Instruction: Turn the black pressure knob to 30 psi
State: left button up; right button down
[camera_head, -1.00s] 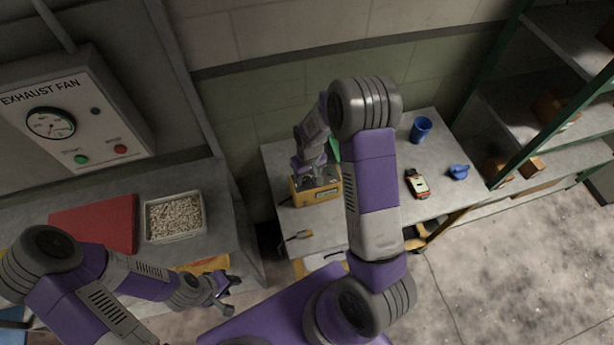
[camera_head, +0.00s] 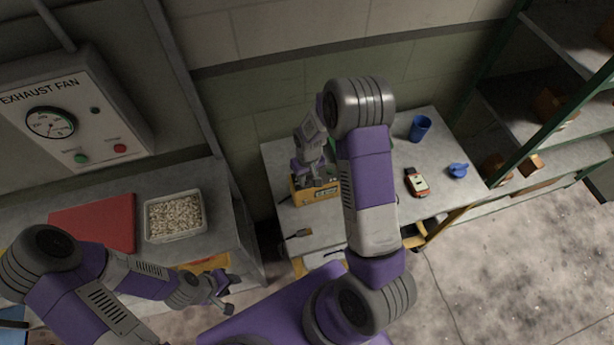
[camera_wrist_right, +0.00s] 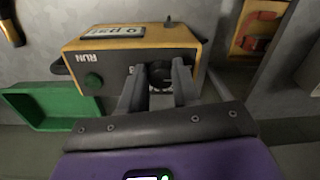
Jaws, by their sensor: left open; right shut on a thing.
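The yellow pressure unit (camera_head: 312,193) stands on the grey workbench, partly hidden by my right arm in the head view. In the right wrist view the yellow unit (camera_wrist_right: 140,38) shows a dark panel with a green RUN button (camera_wrist_right: 94,82), a display (camera_wrist_right: 112,32) and the black knob (camera_wrist_right: 159,74). My right gripper (camera_wrist_right: 160,80) is shut on the black knob, with one finger on each side. The display is seen at a steep angle, and its figures are hard to read. My left gripper (camera_head: 225,292) is open and empty, low near the left bench.
A green tray (camera_wrist_right: 45,105) lies beside the unit. A blue cup (camera_head: 420,129), an orange handheld meter (camera_head: 416,182) and a blue object (camera_head: 458,171) stand on the right of the bench. The left bench holds a red case (camera_head: 95,222) and a bin of pellets (camera_head: 174,216).

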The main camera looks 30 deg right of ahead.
jog(key=shift+m, duration=0.3)
jog(key=m+b, duration=0.1)
jog(key=m, duration=0.1)
jog(key=shift+m, duration=0.4)
jog(key=shift+m+b, duration=0.35)
jog(key=shift+m, duration=1.35)
jog(key=c, duration=0.8)
grip_release()
jog(key=shift+r, duration=0.15)
